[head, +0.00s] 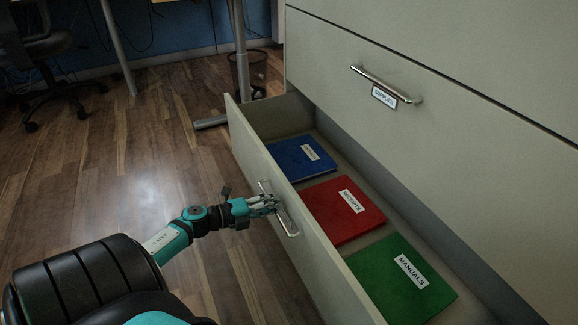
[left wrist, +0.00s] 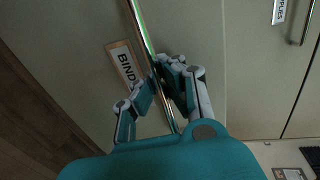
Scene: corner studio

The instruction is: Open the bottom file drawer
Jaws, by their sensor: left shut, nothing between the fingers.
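The bottom file drawer (head: 262,160) is pulled well out from the pale cabinet in the head view. Inside it lie a blue binder (head: 302,158), a red binder labelled RECEIPTS (head: 342,210) and a green binder labelled MANUALS (head: 402,280). My left gripper (head: 272,203) is at the drawer's metal bar handle (head: 287,222). In the left wrist view its fingers (left wrist: 168,95) are shut close around the handle bar (left wrist: 143,30), beside a label reading BIND (left wrist: 125,65); whether they touch it I cannot tell. My right gripper is not in view.
The drawer above, labelled SUPPLIES (head: 384,97), is shut, with its own bar handle (head: 388,84). The wooden floor (head: 130,140) left of the drawer is clear.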

